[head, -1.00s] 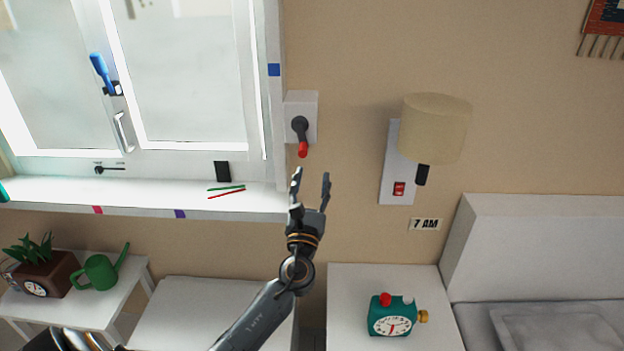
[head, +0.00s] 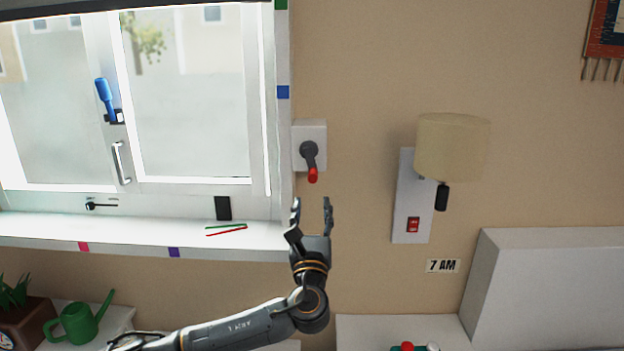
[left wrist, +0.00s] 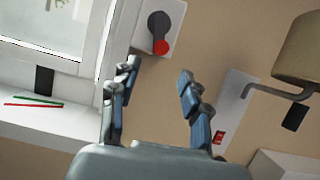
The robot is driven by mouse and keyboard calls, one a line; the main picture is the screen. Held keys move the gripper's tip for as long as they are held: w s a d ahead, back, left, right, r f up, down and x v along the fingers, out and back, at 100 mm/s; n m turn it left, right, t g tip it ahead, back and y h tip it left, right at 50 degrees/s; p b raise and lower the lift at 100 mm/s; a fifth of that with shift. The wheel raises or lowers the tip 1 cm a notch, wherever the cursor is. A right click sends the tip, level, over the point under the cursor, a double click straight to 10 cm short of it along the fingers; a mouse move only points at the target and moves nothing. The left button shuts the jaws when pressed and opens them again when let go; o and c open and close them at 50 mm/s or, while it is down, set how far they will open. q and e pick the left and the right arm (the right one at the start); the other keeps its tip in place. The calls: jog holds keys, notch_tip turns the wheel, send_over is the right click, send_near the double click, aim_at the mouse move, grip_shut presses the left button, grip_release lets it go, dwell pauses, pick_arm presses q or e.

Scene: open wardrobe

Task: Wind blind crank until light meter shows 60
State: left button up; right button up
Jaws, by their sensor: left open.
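The blind crank is a dark grey arm (head: 309,152) with a red knob (head: 313,174) on a white wall box (head: 301,135), right of the window. The knob hangs almost straight down. My left gripper (head: 311,204) is open and empty, just below the knob and apart from it. In the left wrist view the red knob (left wrist: 161,47) shows beyond and between the open fingers (left wrist: 155,88). A dark blind edge (head: 80,12) shows at the window top. No light meter reading is legible. My right gripper is not in view.
A wall lamp (head: 452,147) with a red switch (head: 413,225) is to the right. The window sill (head: 140,232) holds a black block (head: 223,208) and red and green sticks (head: 227,229). A green watering can (head: 80,320) stands lower left. The wall between gripper and lamp is clear.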

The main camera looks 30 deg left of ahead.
aim_at(313, 183)
pick_arm(q)
jog(key=p+x, duration=0.1)
jog(key=x, duration=0.9)
jog(key=shift+a+r+p, duration=0.1)
jog(key=shift+p, duration=0.25)
jog(key=shift+w, duration=0.1)
grip_shut()
